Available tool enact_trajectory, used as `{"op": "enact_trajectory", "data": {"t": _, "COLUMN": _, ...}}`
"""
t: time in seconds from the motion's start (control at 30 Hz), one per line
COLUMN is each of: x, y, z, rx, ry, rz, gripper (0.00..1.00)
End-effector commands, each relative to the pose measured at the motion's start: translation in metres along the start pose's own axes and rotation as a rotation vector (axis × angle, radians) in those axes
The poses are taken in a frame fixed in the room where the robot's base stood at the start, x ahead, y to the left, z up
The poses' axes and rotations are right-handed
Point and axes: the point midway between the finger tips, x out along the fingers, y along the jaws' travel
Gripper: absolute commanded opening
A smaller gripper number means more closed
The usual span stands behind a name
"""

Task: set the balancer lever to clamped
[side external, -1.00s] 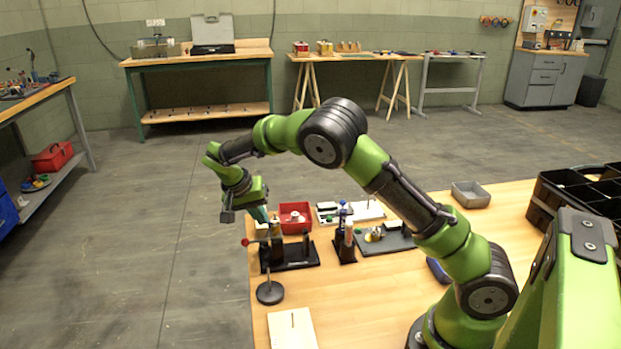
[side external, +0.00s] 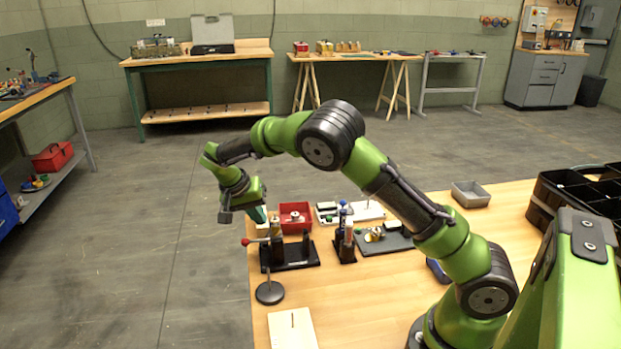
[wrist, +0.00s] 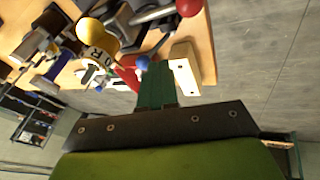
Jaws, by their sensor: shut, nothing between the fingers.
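A lever with a red ball knob (side external: 245,242) sticks out to the left from a black-based fixture (side external: 290,256) at the table's left edge. I take it to be the balancer lever; its arm lies almost level. The red knob (wrist: 188,7) also shows at the top of the wrist view. My gripper (side external: 260,214) is above and behind the fixture, apart from the knob. In the wrist view its green fingers (wrist: 156,84) are together with nothing between them. The lever's pivot is small and hard to make out.
A red bin (side external: 295,217), bottles (side external: 345,222) and a grey plate with parts (side external: 384,239) stand behind and right of the fixture. A black round-based stand (side external: 270,292) and a pale board (side external: 291,329) are in front.

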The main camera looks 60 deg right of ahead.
Motion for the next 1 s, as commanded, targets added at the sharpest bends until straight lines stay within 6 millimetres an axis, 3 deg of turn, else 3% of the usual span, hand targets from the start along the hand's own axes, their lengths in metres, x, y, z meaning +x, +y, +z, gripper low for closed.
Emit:
{"op": "enact_trajectory", "data": {"t": 0.47, "x": -0.011, "y": -0.009, "z": -0.004, "rx": 0.001, "ry": 0.002, "rz": -0.001, "gripper": 0.0}}
{"op": "enact_trajectory", "data": {"t": 0.67, "x": -0.038, "y": -0.025, "z": -0.011, "rx": 0.001, "ry": 0.003, "rz": -0.004, "gripper": 0.0}}
{"op": "enact_trajectory", "data": {"t": 0.8, "x": -0.074, "y": -0.021, "z": -0.011, "rx": 0.001, "ry": 0.004, "rz": -0.004, "gripper": 0.0}}
{"op": "enact_trajectory", "data": {"t": 1.0, "x": -0.112, "y": -0.019, "z": -0.011, "rx": 0.0, "ry": 0.003, "rz": -0.002, "gripper": 0.0}}
